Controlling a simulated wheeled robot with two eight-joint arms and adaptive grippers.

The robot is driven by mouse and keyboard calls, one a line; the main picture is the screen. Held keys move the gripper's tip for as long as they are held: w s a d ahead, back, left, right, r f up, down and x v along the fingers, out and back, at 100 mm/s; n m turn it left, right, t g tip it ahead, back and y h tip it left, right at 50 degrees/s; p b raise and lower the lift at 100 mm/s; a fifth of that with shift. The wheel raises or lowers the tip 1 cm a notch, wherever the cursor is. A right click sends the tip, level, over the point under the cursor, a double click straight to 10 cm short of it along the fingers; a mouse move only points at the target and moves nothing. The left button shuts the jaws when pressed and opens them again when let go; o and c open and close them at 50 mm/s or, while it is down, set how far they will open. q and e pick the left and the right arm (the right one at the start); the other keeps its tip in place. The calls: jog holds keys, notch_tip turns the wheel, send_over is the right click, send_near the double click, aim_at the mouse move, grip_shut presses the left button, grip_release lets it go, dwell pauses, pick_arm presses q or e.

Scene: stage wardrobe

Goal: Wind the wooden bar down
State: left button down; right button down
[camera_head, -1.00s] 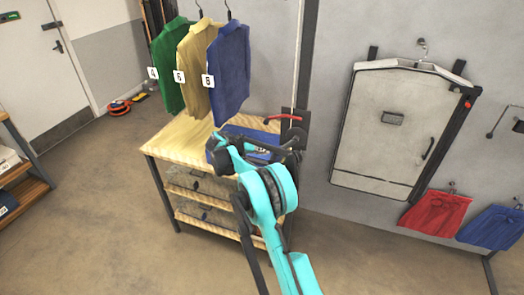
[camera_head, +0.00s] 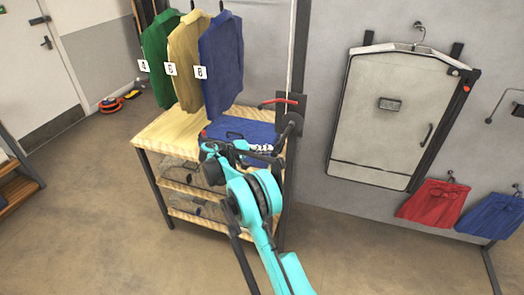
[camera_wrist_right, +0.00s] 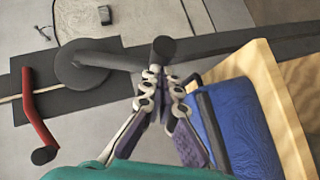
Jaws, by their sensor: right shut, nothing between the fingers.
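The wooden bar is not in view; hangers come down from above the top edge. On them hang a green (camera_head: 157,60), a yellow (camera_head: 186,65) and a blue garment (camera_head: 221,65), tagged 4, 6 and 8, above the wooden table. A dark wall winch (camera_head: 291,103) with a red lever (camera_head: 278,101) is behind the table's right end. In the right wrist view, its grey crank arm (camera_wrist_right: 115,60) ends in a dark knob (camera_wrist_right: 163,48). My right gripper (camera_wrist_right: 160,78) is shut and empty, its fingertips just by that knob; contact is unclear. My left gripper is not in view.
A pale wall panel (camera_head: 385,115) and red (camera_head: 433,202) and blue (camera_head: 488,213) hanging cloths are to the right. The floor at front left is clear.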

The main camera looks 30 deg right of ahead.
jog(key=shift+s+d+f+b, duration=0.4)
jog(key=shift+s+d+f, duration=0.05)
jog(key=shift+s+f, duration=0.05)
dwell(0.3)
jog(key=shift+r, duration=0.1)
